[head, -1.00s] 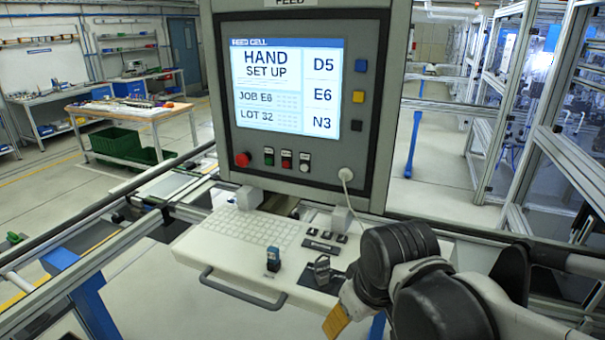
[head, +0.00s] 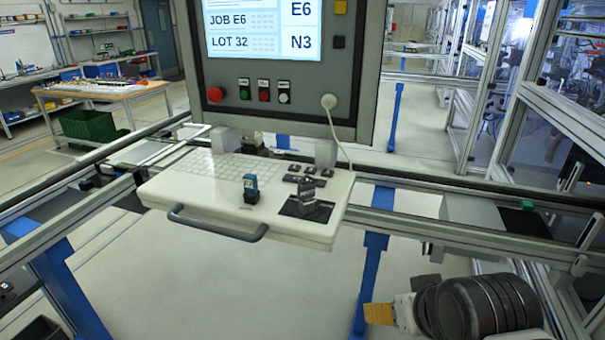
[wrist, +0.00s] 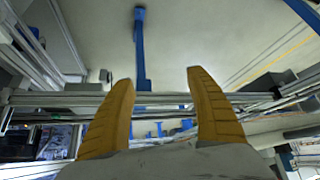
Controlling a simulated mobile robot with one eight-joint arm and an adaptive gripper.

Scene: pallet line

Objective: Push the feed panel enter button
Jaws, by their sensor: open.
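The grey feed panel (head: 362,70) stands upright in the head view, its lit screen (head: 263,30) cut off at the top. Below the screen are a red mushroom button (head: 215,94), a green button (head: 244,93), a red button (head: 264,95) and a white button (head: 284,97). A white keyboard shelf (head: 190,200) juts out below, with several dark keys (head: 302,175) at its right rear. Labels are too small to read, so I cannot tell which is enter. My gripper (head: 379,313) is low right, apart from the shelf. The wrist view shows its yellow fingers (wrist: 160,76) open and empty.
A blue-capped item (head: 250,188) and a dark device (head: 305,198) stand on the shelf, near its front handle (head: 215,232). A cable (head: 342,140) hangs from the panel. An aluminium rail (head: 440,228) runs right of the shelf. The floor in front is clear.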

